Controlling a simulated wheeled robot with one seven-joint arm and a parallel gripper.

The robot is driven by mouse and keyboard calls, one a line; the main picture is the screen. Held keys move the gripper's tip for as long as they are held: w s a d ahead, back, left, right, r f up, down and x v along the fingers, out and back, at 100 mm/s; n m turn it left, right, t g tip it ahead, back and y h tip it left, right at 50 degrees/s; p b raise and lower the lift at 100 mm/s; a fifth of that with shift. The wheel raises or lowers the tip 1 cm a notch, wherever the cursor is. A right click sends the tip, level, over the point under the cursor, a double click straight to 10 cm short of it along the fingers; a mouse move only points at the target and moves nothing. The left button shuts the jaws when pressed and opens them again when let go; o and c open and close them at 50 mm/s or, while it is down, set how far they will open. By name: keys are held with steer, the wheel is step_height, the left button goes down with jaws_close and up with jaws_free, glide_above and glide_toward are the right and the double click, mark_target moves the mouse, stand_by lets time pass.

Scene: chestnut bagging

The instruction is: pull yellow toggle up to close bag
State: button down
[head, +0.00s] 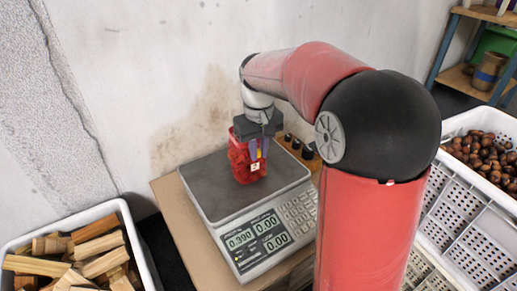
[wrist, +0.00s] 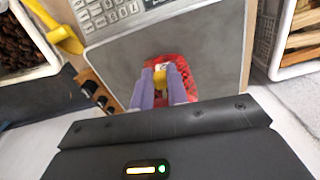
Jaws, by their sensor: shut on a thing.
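A red mesh bag (head: 240,164) stands upright on the scale's grey plate (head: 207,188). It also shows in the wrist view (wrist: 184,68), beneath my gripper. The yellow toggle (wrist: 160,79) sits between my fingertips at the top of the bag, and a small bit of yellow shows in the head view. My gripper (wrist: 161,88), with purple fingers, is shut on the toggle, pointing down at the bag. In the head view my gripper (head: 258,148) covers part of the bag's upper front. A small white tag hangs on the bag. The cord is too small to make out.
The scale display (head: 258,236) reads 0.390. A crate of wood pieces (head: 141,240) stands at the lower left, and a crate of chestnuts (head: 458,127) at the right. A yellow scoop (wrist: 67,42) shows in the wrist view. A wall rises behind.

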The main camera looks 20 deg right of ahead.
step_height(320, 180, up, 5)
steer(key=p, duration=0.4)
steer(key=shift+r, duration=0.1)
steer(key=c, duration=1.3)
jaws_free()
step_height(320, 180, up, 8)
steer(key=shift+f+p, duration=0.25)
steer(key=shift+p, duration=0.6)
